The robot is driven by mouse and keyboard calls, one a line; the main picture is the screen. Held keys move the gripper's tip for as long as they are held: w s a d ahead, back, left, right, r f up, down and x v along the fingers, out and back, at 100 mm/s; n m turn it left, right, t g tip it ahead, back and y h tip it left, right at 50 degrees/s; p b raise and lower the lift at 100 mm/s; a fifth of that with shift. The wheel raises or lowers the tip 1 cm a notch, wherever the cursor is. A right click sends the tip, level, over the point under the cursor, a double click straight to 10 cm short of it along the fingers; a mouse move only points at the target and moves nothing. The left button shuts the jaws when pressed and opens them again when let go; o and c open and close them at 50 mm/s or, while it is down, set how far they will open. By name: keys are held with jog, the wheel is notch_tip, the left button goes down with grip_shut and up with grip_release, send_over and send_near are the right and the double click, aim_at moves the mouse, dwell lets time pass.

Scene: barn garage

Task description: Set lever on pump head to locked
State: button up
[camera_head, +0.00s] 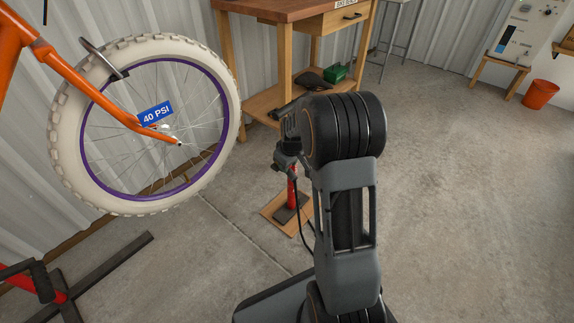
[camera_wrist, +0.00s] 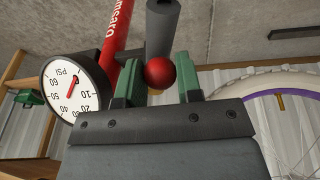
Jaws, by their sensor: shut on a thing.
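In the wrist view, the two green fingers of my gripper (camera_wrist: 158,58) are closed on a round red knob (camera_wrist: 160,73), which I take to be the end of the lever on the pump head. A dark grey cylinder (camera_wrist: 161,28) lies just beyond the knob. The red pump barrel (camera_wrist: 118,30) is beside it, with a round white PSI gauge (camera_wrist: 78,92) to the left, upside down. In the head view, the pump (camera_head: 292,192) stands on a small wooden base on the floor, its top hidden by my arm. The lever's angle cannot be told.
A bicycle wheel (camera_head: 75,140) with a blue 40 PSI tag (camera_head: 155,114) is at the left. A wooden workbench (camera_head: 283,60) stands behind the pump. An orange bucket (camera_head: 540,95) is far right. The concrete floor on the right is clear.

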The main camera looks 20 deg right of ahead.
jog(key=o, duration=0.9)
jog(key=shift+o, duration=0.2)
jog(key=p+v, duration=0.6)
jog(key=v, duration=0.7)
jog(key=shift+r, duration=0.35)
jog(key=shift+s, duration=0.15)
jog(key=s+a+r+m+p, duration=0.1)
jog(key=s+a+r+p, duration=0.2)
jog(key=s+r+p, duration=0.3)
jog(key=s+a+r+m+p, duration=0.1)
jog(key=s+a+r+p, duration=0.3)
jog(key=r+p, duration=1.2)
jog(key=s+a+r+m+p, duration=0.2)
jog(key=s+r+p, duration=0.6)
jog(key=r, duration=0.9)
jog(key=a+p, duration=0.2)
jog(key=p, duration=0.1)
jog(key=shift+t, duration=0.4)
